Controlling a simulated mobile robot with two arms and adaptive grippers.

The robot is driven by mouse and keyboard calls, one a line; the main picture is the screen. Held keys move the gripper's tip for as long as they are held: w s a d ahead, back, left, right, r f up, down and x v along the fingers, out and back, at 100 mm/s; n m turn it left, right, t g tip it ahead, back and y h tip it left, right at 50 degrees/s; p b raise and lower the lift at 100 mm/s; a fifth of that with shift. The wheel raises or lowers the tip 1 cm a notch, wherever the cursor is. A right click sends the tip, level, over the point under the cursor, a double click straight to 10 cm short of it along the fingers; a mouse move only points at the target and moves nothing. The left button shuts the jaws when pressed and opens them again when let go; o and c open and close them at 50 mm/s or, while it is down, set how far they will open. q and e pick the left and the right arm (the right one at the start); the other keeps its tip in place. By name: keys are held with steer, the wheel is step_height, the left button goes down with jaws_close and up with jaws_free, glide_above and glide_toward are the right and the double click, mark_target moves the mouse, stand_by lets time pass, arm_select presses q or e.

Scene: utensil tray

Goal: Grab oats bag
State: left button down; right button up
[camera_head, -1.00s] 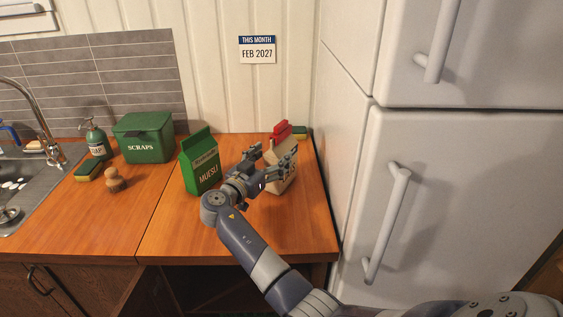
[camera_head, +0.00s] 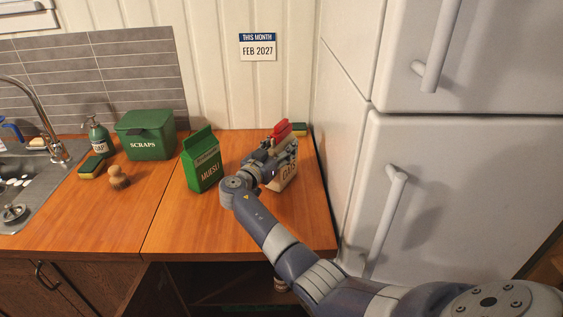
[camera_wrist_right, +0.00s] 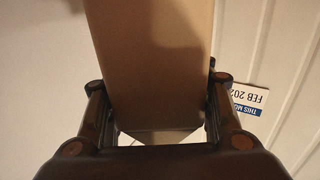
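The oats bag (camera_head: 285,181) is a beige paper bag with dark lettering and a red top (camera_head: 281,130). It stands upright on the right part of the wooden counter, near the fridge. My right gripper (camera_head: 281,151) is at the bag's upper part, with its fingers on either side of it. In the right wrist view the brown bag (camera_wrist_right: 155,60) fills the space between the fingers. The fingertips are hidden by the bag, so I cannot tell whether they press on it. My left gripper is not in view.
A green muesli carton (camera_head: 202,163) stands just left of my right arm. A green scraps bin (camera_head: 146,135), soap bottle (camera_head: 97,139), sponge (camera_head: 92,167) and cork-like figure (camera_head: 118,178) are further left. The white fridge (camera_head: 440,190) bounds the right.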

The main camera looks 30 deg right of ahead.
jaws_close()
steer(key=shift+r, duration=0.15)
